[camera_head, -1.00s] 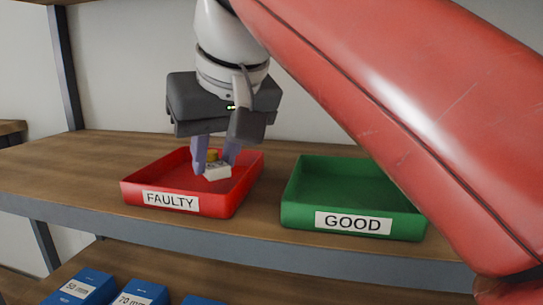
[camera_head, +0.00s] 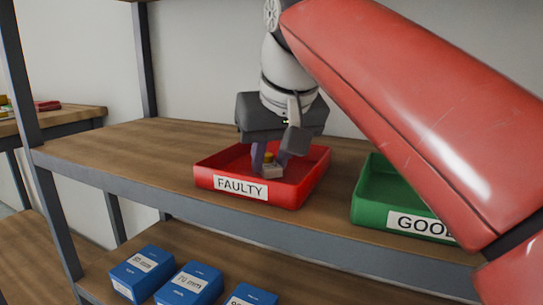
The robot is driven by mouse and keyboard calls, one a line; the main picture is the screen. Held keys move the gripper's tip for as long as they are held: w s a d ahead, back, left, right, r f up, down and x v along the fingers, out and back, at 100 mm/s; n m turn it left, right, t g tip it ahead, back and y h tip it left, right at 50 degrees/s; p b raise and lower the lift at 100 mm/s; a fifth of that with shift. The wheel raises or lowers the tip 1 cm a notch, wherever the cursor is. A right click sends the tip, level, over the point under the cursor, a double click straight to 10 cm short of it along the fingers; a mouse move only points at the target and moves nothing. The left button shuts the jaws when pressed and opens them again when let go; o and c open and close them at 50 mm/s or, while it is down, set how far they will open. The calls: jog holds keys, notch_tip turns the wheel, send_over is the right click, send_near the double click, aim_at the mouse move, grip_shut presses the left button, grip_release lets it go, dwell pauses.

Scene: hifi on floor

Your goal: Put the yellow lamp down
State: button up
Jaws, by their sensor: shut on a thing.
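The yellow lamp (camera_head: 268,157) is a small yellow piece on a pale block-shaped base (camera_head: 272,171). My gripper (camera_head: 270,167) points down over the red tray labelled FAULTY (camera_head: 240,189), with its fingers shut on the lamp's block. The block is inside the tray's outline, low between its walls. Whether it touches the tray floor I cannot tell. The green tray labelled GOOD (camera_head: 365,205) stands on the same shelf to the right, partly hidden by my red arm.
The wooden shelf (camera_head: 120,150) is clear left of the red tray. Several blue boxes (camera_head: 190,285) stand on the shelf below. A dark upright post (camera_head: 38,150) is at the left. Another table (camera_head: 60,122) shows at the far left.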

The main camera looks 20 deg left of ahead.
jog(key=o, duration=1)
jog(key=shift+f, duration=0.1)
jog(key=shift+o, duration=0.2)
jog(key=shift+r, duration=0.35)
jog(key=p+v, duration=0.4)
jog(key=v, duration=0.7)
jog(key=shift+s+d+r+p, duration=0.2)
jog(key=shift+r+p, duration=0.1)
